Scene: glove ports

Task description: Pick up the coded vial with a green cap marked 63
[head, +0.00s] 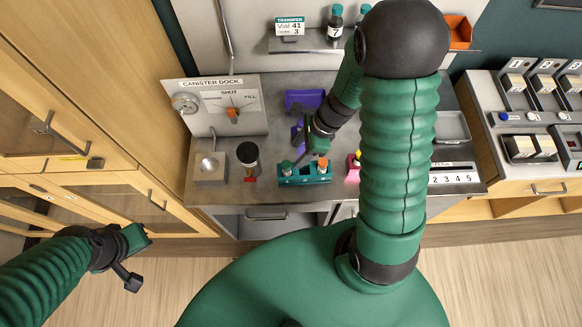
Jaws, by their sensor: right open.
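A teal rack (304,176) stands near the front edge of the grey bench in the head view. A green-capped vial (287,167) is in its left part and an orange-capped vial (322,166) in its right part. No number can be read on either, so I cannot tell whether the green-capped one is marked 63. My right gripper (309,150) is open, just behind and above the rack, near both caps. Whether it touches a vial is unclear.
A canister dock panel (216,104) stands at the bench's left, with a dark cylinder (248,155) before it. A purple holder (305,102) is behind the rack. Dark vials (335,24) stand on the back shelf. A pink item (353,168) sits right of the rack, partly hidden by my arm.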

